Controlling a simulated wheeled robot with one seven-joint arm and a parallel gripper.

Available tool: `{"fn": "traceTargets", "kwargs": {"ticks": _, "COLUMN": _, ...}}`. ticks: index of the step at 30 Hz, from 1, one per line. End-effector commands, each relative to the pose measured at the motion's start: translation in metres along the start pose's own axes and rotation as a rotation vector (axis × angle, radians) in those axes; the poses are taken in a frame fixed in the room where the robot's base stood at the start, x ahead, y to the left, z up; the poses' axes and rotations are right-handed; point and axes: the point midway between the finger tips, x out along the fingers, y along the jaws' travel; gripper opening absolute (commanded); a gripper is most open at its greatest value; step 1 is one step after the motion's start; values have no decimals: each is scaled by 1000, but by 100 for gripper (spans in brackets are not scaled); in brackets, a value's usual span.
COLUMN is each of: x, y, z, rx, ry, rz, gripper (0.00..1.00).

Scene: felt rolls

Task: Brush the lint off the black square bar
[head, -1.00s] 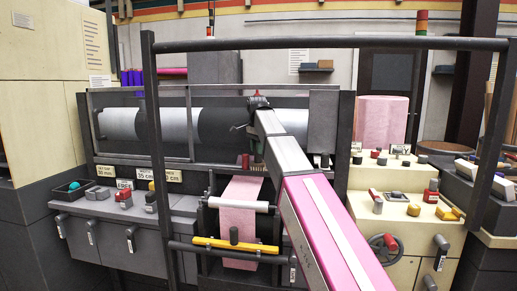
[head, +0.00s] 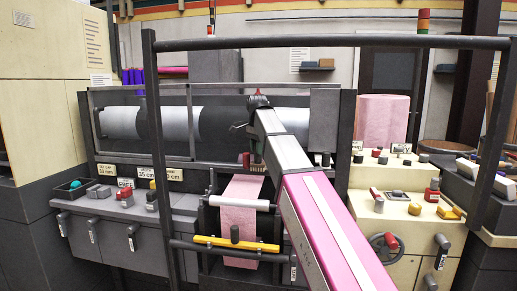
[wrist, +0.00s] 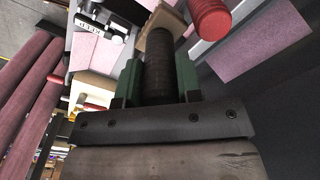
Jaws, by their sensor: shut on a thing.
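My gripper (head: 256,160) is in front of the machine, above the pink felt strip (head: 238,222). In the wrist view its green fingers (wrist: 158,82) are shut on the dark round handle of a brush (wrist: 158,65). A tan block (wrist: 162,22) shows at the handle's far end; its bristles cannot be made out. Dark bars cross the machine front, one of them the lower bar (head: 215,253) below the yellow bar (head: 236,244). I cannot tell for sure which is the black square bar, and no lint can be made out. Whether the brush touches anything is unclear.
A dark guard rail (head: 330,43) with uprights stands before the machine. A white roller (head: 240,203) crosses the felt strip. A cream control console (head: 395,205) with knobs and a handwheel is at right. In the wrist view a red cylinder (wrist: 210,18) is close to the tan block.

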Motion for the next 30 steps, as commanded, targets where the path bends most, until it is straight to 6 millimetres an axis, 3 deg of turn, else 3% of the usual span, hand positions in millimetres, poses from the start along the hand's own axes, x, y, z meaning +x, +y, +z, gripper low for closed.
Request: {"fn": "traceTargets", "kwargs": {"ticks": 30, "x": -18, "y": -2, "z": -2, "rx": 0, "ry": 1, "rz": -1, "gripper": 0}}
